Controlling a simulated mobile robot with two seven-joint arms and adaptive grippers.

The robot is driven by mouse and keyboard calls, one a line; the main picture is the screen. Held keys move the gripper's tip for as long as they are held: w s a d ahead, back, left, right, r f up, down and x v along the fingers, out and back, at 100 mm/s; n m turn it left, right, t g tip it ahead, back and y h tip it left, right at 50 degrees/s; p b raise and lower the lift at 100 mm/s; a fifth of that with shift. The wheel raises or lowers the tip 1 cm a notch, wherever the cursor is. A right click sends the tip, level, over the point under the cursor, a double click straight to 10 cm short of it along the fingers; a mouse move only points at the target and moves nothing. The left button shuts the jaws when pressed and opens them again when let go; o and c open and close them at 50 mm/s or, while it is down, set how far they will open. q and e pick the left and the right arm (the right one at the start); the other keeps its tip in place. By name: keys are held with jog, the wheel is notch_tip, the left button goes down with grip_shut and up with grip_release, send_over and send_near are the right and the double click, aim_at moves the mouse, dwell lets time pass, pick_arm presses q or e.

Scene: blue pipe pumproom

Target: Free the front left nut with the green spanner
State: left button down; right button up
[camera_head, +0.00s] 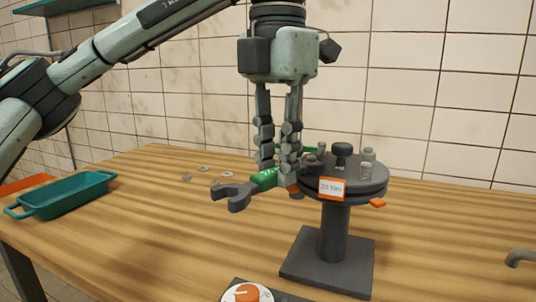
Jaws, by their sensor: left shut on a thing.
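My left gripper (277,178) points down and is shut on the green spanner (262,181), gripping its green handle. The spanner's grey open jaw (233,196) points left and toward the front, away from the round plate. The round dark plate (362,180) stands on a post with a square base. Several nuts and studs stand on its top, with a dark knob (342,152) near the middle. A nut (365,170) sits at the plate's front right. My gripper fingers partly hide the plate's left side, so the front left nut is not clear. My right gripper is not in view.
A teal tray (62,196) lies at the left of the wooden table (150,240). A few washers (204,169) lie behind the spanner's jaw. An orange dial (246,293) is at the front edge, and a tap (519,257) at the right.

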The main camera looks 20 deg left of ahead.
pick_arm(q)
jog(key=shift+s+d+n, duration=0.2)
jog(key=shift+d+n, duration=0.4)
jog(key=shift+n, duration=0.3)
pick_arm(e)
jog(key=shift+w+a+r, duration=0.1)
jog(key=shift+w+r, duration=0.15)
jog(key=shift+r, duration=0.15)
pick_arm(q)
jog(key=shift+r, duration=0.3)
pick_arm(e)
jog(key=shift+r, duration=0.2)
pick_arm(q)
jog(key=shift+r, duration=0.1)
jog(key=shift+r, duration=1.65)
